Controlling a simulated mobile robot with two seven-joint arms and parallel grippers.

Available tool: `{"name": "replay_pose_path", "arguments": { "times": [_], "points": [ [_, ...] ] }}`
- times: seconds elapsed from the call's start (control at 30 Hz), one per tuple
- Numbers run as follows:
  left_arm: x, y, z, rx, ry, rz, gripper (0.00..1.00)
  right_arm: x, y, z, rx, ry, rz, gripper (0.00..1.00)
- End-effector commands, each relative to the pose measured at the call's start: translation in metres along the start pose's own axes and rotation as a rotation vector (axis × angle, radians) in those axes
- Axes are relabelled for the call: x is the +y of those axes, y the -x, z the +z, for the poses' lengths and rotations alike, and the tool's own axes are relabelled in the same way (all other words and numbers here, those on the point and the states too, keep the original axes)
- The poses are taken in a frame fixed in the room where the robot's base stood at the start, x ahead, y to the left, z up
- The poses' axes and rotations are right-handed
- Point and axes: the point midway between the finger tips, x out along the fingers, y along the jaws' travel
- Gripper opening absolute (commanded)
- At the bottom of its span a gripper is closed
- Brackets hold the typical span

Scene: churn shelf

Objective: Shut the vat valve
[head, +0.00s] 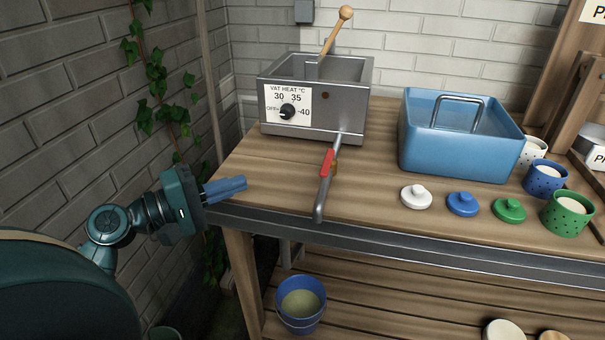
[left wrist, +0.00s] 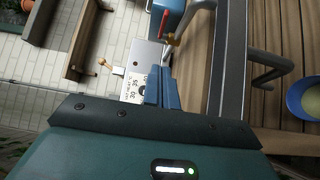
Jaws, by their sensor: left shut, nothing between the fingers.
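The grey metal vat (head: 345,108) stands on the bench with a heat dial (head: 287,111) on its front, its pointer toward OFF. An outlet pipe (head: 320,205) runs from the vat to the bench's front edge. The valve's red lever (head: 327,162) lies roughly along this pipe. In the left wrist view the lever (left wrist: 170,38) is small beyond the fingers, with the vat (left wrist: 142,52) beside it. My left gripper (head: 243,183) is shut and empty, left of the valve at the bench's left front corner, apart from it. My right gripper is out of view.
A blue tub (head: 460,150) stands right of the vat, with white, blue and green lids (head: 462,204) before it. A blue bucket (head: 301,303) with yellowish contents is below the pipe. A brick wall and vine (head: 160,90) are left. Bench top between my gripper and the pipe is clear.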

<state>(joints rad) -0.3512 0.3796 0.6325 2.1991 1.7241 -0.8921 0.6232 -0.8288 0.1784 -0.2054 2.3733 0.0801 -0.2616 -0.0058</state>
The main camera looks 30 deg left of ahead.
Motion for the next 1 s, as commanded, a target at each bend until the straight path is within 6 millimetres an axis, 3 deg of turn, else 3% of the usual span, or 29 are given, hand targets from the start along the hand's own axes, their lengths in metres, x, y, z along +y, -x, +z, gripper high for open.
{"name": "replay_pose_path", "arguments": {
  "times": [0.23, 0.37, 0.8, 1.0],
  "points": [
    [0.000, -0.002, 0.000, 0.000, -0.001, -0.001, 0.00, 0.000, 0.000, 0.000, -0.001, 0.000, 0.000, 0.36],
    [0.001, -0.013, 0.000, -0.001, -0.001, 0.000, 0.00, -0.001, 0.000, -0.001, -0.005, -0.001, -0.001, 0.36],
    [0.002, -0.103, 0.000, 0.000, -0.001, 0.002, 0.00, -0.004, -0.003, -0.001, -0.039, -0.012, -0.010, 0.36],
    [0.001, -0.122, 0.021, 0.002, 0.001, 0.000, 0.00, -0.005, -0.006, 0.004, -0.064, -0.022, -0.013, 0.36]
  ]
}}
